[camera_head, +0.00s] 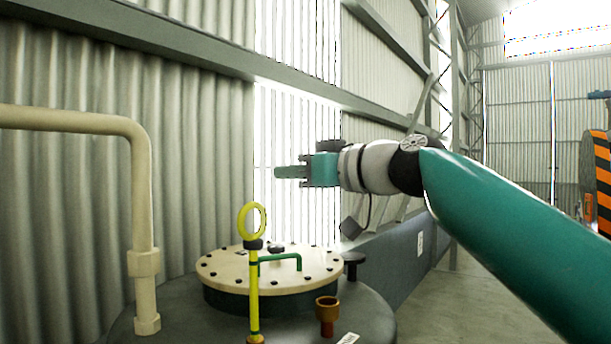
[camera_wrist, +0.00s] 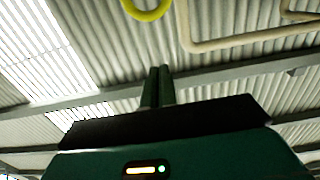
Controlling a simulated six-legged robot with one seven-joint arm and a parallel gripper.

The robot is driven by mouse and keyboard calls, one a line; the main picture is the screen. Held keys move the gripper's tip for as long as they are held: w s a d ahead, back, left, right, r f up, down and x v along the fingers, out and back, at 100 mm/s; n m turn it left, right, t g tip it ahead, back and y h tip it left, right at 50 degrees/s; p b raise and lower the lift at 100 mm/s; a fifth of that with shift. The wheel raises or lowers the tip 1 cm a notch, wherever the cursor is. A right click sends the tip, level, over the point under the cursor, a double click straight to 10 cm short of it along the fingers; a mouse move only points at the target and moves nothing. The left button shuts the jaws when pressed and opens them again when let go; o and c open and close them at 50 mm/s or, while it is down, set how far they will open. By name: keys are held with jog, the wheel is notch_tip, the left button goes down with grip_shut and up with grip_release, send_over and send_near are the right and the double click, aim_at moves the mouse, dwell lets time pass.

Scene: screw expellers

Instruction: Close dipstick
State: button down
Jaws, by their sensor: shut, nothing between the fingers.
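The dipstick (camera_head: 253,290) is a yellow rod with a ring handle (camera_head: 253,220) at its top and a dark collar below the ring. It stands upright at the front of the dark tank, its lower end in a brownish-yellow fitting (camera_head: 256,339). The ring (camera_wrist: 147,9) also shows at the top edge of the wrist view, partly cut off. My gripper (camera_head: 278,172) is shut and empty. In the head view it appears above and to the right of the ring, pointing left, apart from it. The closed fingers (camera_wrist: 158,86) show in the wrist view.
The tank lid (camera_head: 225,266) is cream with bolts and a green handle (camera_head: 299,258). An orange-brown fitting (camera_head: 327,307) and a black knob (camera_head: 352,260) stand right of the dipstick. A cream pipe (camera_head: 142,210) rises at left. Corrugated wall lies behind.

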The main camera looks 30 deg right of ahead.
jog(key=x, duration=0.5)
send_over(257, 295)
jog(key=v, duration=0.2)
jog(key=shift+f, duration=2.25)
notch_tip(257, 295, down, 18)
jog(key=shift+s+d+f, duration=0.1)
